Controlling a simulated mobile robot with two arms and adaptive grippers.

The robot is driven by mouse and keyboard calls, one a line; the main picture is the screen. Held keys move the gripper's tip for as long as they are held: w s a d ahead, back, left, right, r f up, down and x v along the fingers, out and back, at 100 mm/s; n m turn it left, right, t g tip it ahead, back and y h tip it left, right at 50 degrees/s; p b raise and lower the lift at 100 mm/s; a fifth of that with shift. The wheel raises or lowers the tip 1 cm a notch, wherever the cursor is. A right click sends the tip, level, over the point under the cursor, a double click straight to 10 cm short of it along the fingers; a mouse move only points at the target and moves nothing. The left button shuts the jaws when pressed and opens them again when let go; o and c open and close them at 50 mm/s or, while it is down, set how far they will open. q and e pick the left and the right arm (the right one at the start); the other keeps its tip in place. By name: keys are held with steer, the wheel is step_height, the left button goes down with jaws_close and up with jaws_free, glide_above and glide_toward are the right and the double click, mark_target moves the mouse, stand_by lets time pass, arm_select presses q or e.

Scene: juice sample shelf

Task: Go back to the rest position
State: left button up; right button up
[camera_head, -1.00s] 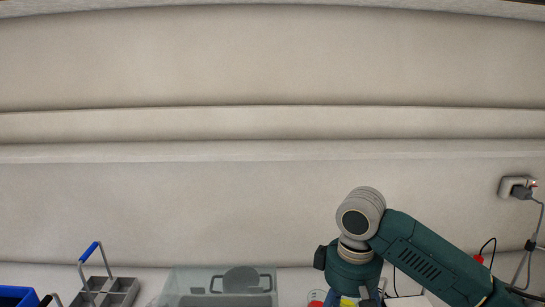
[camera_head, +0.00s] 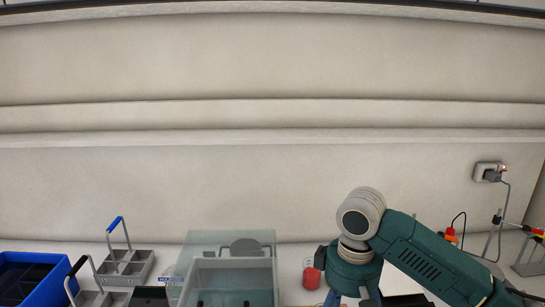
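My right arm comes in from the right and bends down at the lower right of the head view. Its dark green end, with the top of the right gripper (camera_head: 352,290), reaches the bottom edge. The fingertips are cut off, so I cannot tell whether it is open or shut or holds anything. A red object (camera_head: 311,278) shows on the table just left of it; whether they touch is unclear. My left gripper is not in view.
On the table stand a blue crate (camera_head: 62,263), a grey carrier with a blue handle (camera_head: 128,262), another with a black handle (camera_head: 88,295), and a grey bin with a clear lid (camera_head: 262,266). A metal stand (camera_head: 528,258) and a wall plug with cable (camera_head: 488,173) are at right.

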steer(key=s+a+f+t+y, duration=0.1)
steer(key=s+a+f+y, duration=0.1)
steer(key=s+a+f, duration=0.45)
steer(key=s+a+f+t+y, duration=0.1)
steer(key=s+a+f+y, duration=0.2)
steer(key=f, duration=0.6)
steer(key=s+d+f+m+t+h, duration=0.1)
steer(key=s+d+f+m+h, duration=0.15)
steer(key=s+d, duration=0.5)
steer(key=s+d+f+m+t+h, duration=0.1)
steer(key=s+d+f+m+h, duration=0.15)
steer(key=s+d, duration=0.5)
step_height(320, 180, down, 35)
steer(key=s+g+b, duration=0.2)
steer(key=b, duration=0.5)
arm_select(q)
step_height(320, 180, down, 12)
steer(key=b, duration=0.4)
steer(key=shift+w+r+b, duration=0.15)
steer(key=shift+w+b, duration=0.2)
steer(key=shift+b, duration=0.05)
arm_select(e)
steer(key=s+d+f+n+g, duration=0.1)
steer(key=s+d+f, duration=0.2)
steer(key=s+f, duration=1.3)
step_height(320, 180, down, 4)
steer(key=shift+d+r, duration=0.15)
steer(key=shift+r, duration=0.05)
